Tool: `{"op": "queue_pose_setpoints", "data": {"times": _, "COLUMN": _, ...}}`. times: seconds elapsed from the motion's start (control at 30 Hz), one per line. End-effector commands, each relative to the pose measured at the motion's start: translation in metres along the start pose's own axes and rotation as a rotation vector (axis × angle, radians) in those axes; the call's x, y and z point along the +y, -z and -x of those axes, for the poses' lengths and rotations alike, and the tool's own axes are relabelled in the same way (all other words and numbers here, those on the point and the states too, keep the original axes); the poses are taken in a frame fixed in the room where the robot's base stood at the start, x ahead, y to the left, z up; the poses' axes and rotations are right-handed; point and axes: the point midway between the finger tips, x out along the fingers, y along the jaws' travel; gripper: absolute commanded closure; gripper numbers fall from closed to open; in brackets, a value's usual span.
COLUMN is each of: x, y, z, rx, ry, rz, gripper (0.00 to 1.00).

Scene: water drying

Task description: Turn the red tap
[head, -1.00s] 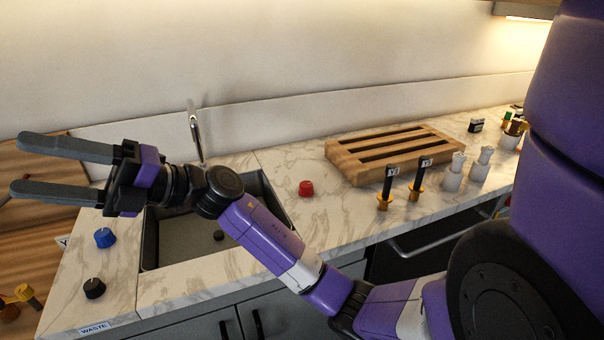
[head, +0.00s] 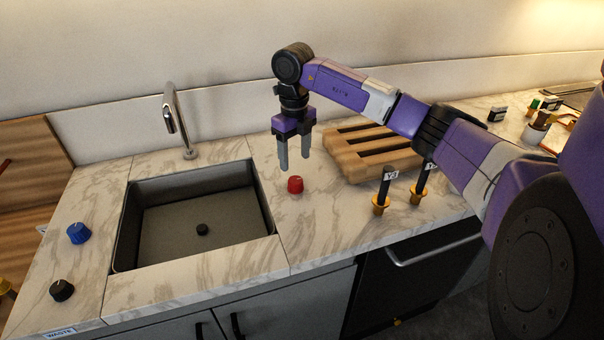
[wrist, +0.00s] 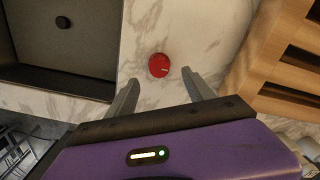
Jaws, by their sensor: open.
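The red tap (head: 295,185) is a small round knob on the marble counter, just right of the sink. In the wrist view the red tap (wrist: 158,65) has a pale mark on its top and lies beyond the fingertips, roughly midway between them. My gripper (head: 295,166) points down with its fingers apart and empty, above and close to the tap. In the wrist view my gripper (wrist: 160,78) shows both fingers spread. I see no contact between the fingers and the tap.
The sink (head: 190,215) with a curved faucet (head: 171,115) is left of the tap. A slatted wooden rack (head: 365,150) is close on the right, with black-handled yellow valves (head: 381,195) in front. A blue knob (head: 78,233) and a black knob (head: 62,290) sit on the far left.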

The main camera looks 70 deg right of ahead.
Motion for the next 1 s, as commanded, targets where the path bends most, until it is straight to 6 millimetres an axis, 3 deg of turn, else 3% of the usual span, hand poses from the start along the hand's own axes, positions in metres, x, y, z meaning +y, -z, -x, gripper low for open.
{"op": "queue_pose_setpoints", "data": {"times": 0.17, "x": 0.001, "y": 0.003, "z": -0.014, "rx": 0.013, "ry": -0.002, "rz": -0.009, "gripper": 0.39}}
{"op": "queue_pose_setpoints", "data": {"times": 0.6, "x": 0.003, "y": 0.003, "z": -0.072, "rx": 0.010, "ry": -0.005, "rz": -0.006, "gripper": 0.39}}
{"op": "queue_pose_setpoints", "data": {"times": 0.97, "x": 0.002, "y": 0.003, "z": -0.078, "rx": 0.009, "ry": -0.003, "rz": -0.004, "gripper": 0.39}}
{"op": "queue_pose_setpoints", "data": {"times": 1.0, "x": 0.002, "y": 0.003, "z": -0.078, "rx": 0.009, "ry": -0.003, "rz": -0.004, "gripper": 0.47}}
